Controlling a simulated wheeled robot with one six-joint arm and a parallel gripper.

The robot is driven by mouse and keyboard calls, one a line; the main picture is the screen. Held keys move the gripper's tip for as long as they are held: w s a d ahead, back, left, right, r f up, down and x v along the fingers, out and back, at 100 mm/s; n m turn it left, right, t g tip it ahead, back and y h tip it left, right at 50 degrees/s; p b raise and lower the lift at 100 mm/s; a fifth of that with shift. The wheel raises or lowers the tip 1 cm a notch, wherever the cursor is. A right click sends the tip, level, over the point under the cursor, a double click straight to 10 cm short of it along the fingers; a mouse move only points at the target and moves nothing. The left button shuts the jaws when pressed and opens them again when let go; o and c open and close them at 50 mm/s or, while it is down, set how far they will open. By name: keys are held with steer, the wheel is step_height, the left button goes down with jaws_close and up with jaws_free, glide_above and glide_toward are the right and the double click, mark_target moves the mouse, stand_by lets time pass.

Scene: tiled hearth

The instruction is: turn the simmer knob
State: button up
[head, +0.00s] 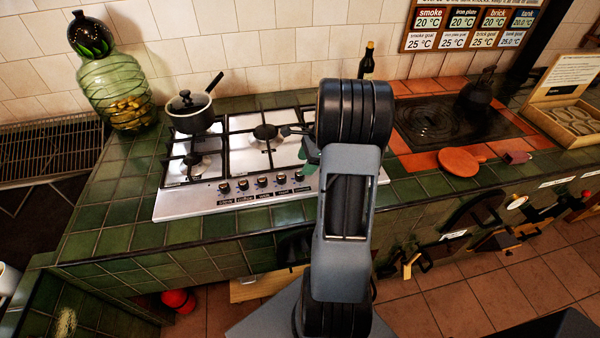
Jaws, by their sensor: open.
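A steel gas hob (215,208) is set in the green tiled counter. Several dark knobs (262,181) stand in a row along its front edge, each above a small dark label. The lettering is too small to read, so I cannot tell which is the simmer knob. My gripper (309,160) is partly hidden behind my own arm. Its visible greenish parts are above the hob's right side, close to the right end of the knob row. It is open, and I see nothing held in it. I cannot tell whether it touches a knob.
A black saucepan (192,118) with a lid sits on the hob's back left. A green glass jar (118,92) stands on the counter at left, and a dark bottle (366,62) behind my arm. A round terracotta disc (458,162) lies right, by a dark hotplate (430,121).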

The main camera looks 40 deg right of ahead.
mark_target(300, 176)
steer(key=shift+x, duration=2.55)
steer(key=shift+c, duration=0.3)
